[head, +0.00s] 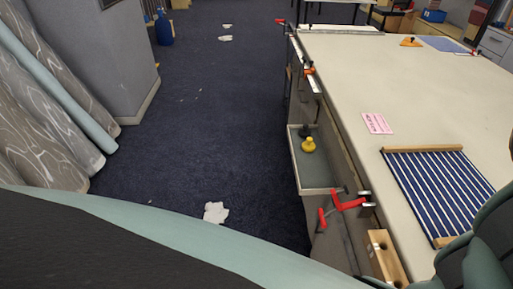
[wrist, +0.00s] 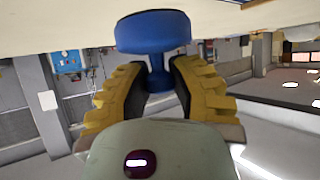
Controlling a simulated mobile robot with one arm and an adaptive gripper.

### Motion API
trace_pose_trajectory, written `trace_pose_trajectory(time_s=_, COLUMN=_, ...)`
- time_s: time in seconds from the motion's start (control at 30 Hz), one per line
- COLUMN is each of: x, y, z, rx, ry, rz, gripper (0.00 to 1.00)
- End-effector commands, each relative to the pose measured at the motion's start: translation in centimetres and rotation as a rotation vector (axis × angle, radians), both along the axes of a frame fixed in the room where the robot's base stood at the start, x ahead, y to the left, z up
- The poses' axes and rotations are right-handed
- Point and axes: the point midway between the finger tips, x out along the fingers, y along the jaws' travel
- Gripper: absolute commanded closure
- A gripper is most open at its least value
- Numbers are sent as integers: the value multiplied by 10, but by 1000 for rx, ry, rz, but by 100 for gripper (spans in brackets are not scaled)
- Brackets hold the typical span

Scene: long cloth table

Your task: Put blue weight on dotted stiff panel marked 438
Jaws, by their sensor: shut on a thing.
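In the wrist view, my gripper (wrist: 158,88) has its yellow ribbed fingers shut on the narrow neck of the blue weight (wrist: 153,33). The weight's wide end is next to a pale surface at the top of the picture; I cannot tell whether they touch. Neither the gripper nor the blue weight shows clearly in the head view. There, a blue panel with white stripes and wooden end bars (head: 437,190) lies on the pale table (head: 420,90). A plain-looking blue panel (head: 442,44) lies at the far end. I cannot make out dots or the number 438 on either.
A yellow weight (head: 308,145) and a dark one stand in a side tray (head: 318,178). Red clamps (head: 347,201) and a wooden block with holes (head: 386,258) line the table's left edge. The middle of the tabletop is clear.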

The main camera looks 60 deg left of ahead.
Motion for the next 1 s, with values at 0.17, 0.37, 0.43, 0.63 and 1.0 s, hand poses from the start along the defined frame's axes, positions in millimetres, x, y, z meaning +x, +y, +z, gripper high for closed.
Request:
trace_pose_trajectory(time_s=0.17, x=-23, y=-53, z=-12, rx=-1, ry=-5, rz=5, gripper=100)
trace_pose_trajectory(time_s=0.37, x=-60, y=-104, z=-15, rx=-7, ry=-6, rz=31, gripper=100)
trace_pose_trajectory(time_s=0.43, x=-77, y=-120, z=-15, rx=-5, ry=-3, rz=43, gripper=100)
trace_pose_trajectory(time_s=0.63, x=-123, y=-152, z=-11, rx=-6, ry=-2, rz=75, gripper=100)
trace_pose_trajectory(time_s=1.0, x=-157, y=-166, z=-21, rx=6, ry=0, rz=103, gripper=100)
